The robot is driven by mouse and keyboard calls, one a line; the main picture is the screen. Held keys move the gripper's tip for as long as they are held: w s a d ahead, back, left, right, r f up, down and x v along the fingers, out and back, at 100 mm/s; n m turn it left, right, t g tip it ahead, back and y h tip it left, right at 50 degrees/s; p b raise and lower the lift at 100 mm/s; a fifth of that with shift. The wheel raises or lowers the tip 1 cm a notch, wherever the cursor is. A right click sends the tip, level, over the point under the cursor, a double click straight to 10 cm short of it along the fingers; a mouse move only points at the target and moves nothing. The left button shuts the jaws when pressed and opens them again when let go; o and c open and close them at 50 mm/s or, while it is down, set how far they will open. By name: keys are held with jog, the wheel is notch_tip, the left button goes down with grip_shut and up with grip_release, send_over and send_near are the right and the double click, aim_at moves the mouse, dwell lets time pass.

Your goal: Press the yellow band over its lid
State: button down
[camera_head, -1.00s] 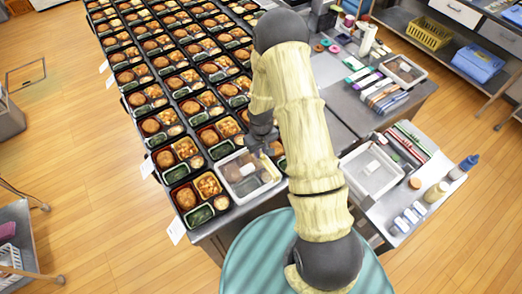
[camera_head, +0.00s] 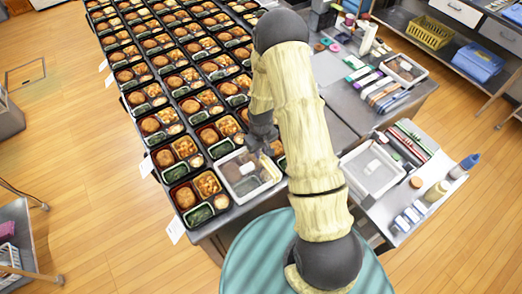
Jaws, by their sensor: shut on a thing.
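A pale yellow strip, which looks like the yellow band (camera_head: 268,171), lies along the right side of this lid. My gripper (camera_head: 268,149) is over the far right part of the lid, at the far end of the strip. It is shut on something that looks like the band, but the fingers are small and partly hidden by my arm. I cannot tell whether the band lies flat on the lid.
Rows of open bento trays (camera_head: 180,172) fill the table to the left and behind. A side table on the right holds a white bin (camera_head: 349,189), bottles (camera_head: 436,191) and small boxes. Long coloured packs (camera_head: 366,80) lie further back. The wooden floor at left is mostly clear.

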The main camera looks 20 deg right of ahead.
jog(key=shift+f+b, duration=1.45)
jog(key=shift+f, duration=0.25)
dwell(0.3)
dwell(0.3)
jog(key=c, duration=0.7)
grip_release()
jog(key=shift+r, duration=0.1)
jog(key=shift+r+p, duration=2.75)
jog(key=shift+r, duration=1.2)
